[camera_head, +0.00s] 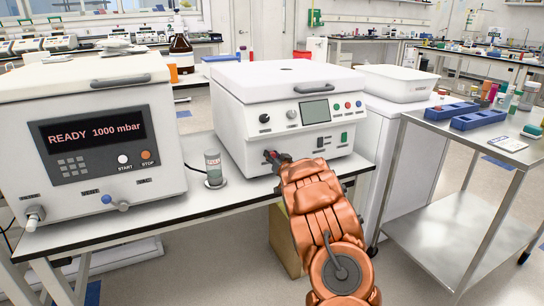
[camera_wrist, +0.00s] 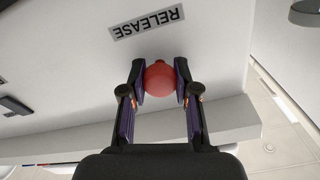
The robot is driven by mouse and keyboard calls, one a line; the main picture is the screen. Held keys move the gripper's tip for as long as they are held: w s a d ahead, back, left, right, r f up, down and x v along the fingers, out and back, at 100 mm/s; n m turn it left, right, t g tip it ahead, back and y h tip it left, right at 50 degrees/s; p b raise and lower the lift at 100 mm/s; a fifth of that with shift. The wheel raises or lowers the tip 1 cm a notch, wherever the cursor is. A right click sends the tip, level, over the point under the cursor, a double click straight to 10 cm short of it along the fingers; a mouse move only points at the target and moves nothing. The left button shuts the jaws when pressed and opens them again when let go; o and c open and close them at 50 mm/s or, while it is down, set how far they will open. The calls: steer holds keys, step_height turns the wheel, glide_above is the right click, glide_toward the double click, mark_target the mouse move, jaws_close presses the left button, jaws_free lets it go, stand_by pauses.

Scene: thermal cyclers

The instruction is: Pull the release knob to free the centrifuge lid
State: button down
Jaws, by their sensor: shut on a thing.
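The centrifuge (camera_head: 262,108) is a white box on the bench with a display and several knobs and buttons on its front. Its lid (camera_head: 287,80) is closed as far as I can see. The red release knob (camera_wrist: 160,80) shows in the wrist view below an upside-down "RELEASE" label (camera_wrist: 147,22) on the white front panel. My gripper (camera_wrist: 160,84) has a finger on each side of the knob and is shut on it. In the head view my gripper (camera_head: 274,158) is at the lower left of the centrifuge front, and the knob is mostly hidden there.
A larger white machine (camera_head: 90,185) reading "READY 1000 mbar" stands at the left. A steel cart (camera_head: 455,215) with blue racks (camera_head: 478,119) is at the right. Open floor lies between bench and cart.

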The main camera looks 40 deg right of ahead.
steer(key=shift+s+a+r+p, duration=0.15)
steer(key=shift+s+p, duration=0.3)
steer(key=shift+s+a+f, duration=0.1)
steer(key=shift+s+f, duration=0.1)
steer(key=shift+s, duration=0.2)
steer(key=c, duration=0.8)
jaws_free()
steer(key=shift+v, duration=6)
